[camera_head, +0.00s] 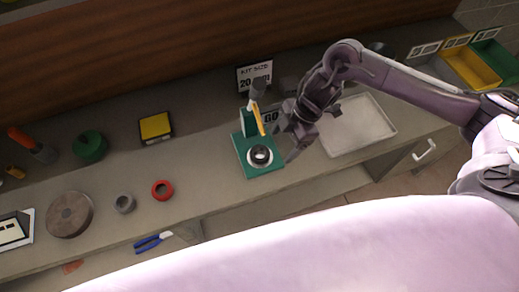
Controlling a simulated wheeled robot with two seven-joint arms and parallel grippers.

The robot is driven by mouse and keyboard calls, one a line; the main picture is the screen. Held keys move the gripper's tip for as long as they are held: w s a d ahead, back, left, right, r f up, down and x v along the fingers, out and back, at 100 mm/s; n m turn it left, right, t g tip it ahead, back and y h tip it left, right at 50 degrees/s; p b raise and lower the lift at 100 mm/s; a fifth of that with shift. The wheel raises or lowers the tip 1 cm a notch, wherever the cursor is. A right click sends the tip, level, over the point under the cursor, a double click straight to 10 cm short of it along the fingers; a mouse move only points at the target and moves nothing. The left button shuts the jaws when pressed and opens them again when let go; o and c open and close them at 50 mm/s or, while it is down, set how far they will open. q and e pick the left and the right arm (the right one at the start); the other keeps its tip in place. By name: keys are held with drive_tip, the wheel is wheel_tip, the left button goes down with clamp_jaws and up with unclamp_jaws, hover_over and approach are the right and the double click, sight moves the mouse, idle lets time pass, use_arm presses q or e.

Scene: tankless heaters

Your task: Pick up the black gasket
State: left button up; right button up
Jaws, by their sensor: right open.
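A black ring (260,155), which looks like the black gasket, lies on a white round seat on the green base of a small stand (246,142). My right gripper (283,142) is just right of the stand, with its fingers pointing down and spread apart. It looks empty, and the black ring lies to the left of its fingers. I cannot tell the exact height of the fingers above the bench. My left gripper is not in view.
A red ring (162,190), a grey ring (124,203) and a brown disc (70,214) lie on the bench to the left. A pale tray (358,126) lies right of my gripper. A size sign (254,76) stands behind. Blue-handled pliers (152,242) lie lower down.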

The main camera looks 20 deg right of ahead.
sight(260, 152)
drive_tip(key=shift+w+a, duration=0.1)
drive_tip(key=shift+a, duration=0.25)
drive_tip(key=shift+w+a, duration=0.1)
drive_tip(key=shift+a, duration=0.15)
drive_tip(key=a+p, duration=0.1)
drive_tip(key=a, duration=0.1)
drive_tip(key=a+p, duration=0.1)
drive_tip(key=a, duration=0.1)
drive_tip(key=shift+s+a+f, duration=0.1)
drive_tip(key=shift+s+a, duration=0.1)
drive_tip(key=shift+a, duration=0.2)
drive_tip(key=shift+w+a+f, duration=0.1)
drive_tip(key=shift+a+f, duration=0.05)
drive_tip(key=shift+f, duration=0.35)
drive_tip(key=c, duration=1.2)
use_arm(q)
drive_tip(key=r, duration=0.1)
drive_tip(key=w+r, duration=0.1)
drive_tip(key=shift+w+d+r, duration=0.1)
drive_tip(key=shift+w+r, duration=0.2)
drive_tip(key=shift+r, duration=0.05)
use_arm(e)
drive_tip(key=shift+o, duration=0.2)
